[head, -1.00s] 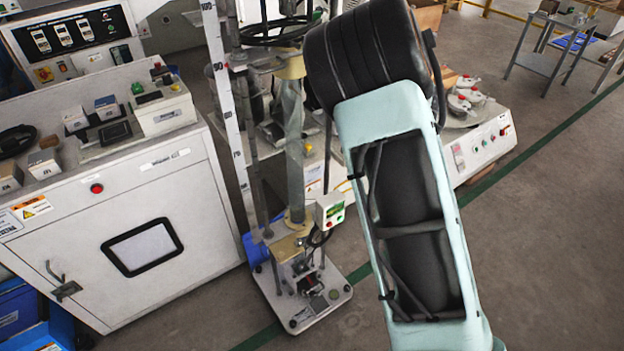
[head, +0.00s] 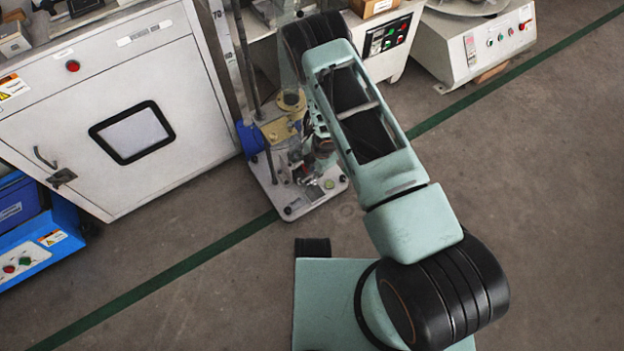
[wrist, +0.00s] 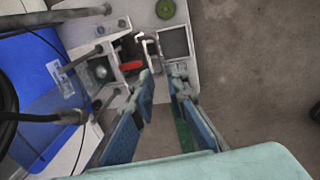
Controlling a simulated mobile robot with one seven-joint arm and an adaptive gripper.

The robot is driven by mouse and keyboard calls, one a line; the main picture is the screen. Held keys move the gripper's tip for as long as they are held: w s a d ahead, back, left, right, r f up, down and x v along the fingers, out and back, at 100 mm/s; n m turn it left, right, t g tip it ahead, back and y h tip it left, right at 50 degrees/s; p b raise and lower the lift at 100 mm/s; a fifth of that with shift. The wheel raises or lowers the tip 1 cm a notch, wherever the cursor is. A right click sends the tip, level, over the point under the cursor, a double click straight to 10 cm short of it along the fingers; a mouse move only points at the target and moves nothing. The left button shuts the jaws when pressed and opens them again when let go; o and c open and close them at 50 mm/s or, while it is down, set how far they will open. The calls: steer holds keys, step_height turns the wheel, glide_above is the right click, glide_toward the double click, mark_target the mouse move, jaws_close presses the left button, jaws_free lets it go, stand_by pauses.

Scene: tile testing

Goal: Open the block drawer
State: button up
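I cannot make out for certain which part is the block drawer. A testing stand with a white base plate (head: 292,207) is on the floor at the centre of the head view. In the wrist view its base carries a small red part (wrist: 131,66), a dark square block with a light rim (wrist: 175,43) and a green disc (wrist: 165,9). My gripper (wrist: 162,79) has two blue-padded fingers, apart with nothing between them. It points toward the base near the red part and the square block. In the head view my arm mostly hides it.
A white cabinet (head: 60,110) with a dark-framed window stands at left. A blue part (head: 250,138) and upright rods flank the stand. A white control box (head: 475,45) stands at upper right. The floor (head: 560,190) at right is clear.

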step_height(320, 180, down, 9)
steer(key=w+b, duration=0.1)
steer(key=b, duration=0.2)
steer(key=shift+w+a+r, duration=0.15)
steer(key=shift+a, duration=0.3)
steer(key=shift+c, duration=0.7)
jaws_close()
steer(key=shift+o, duration=0.7)
jaws_free()
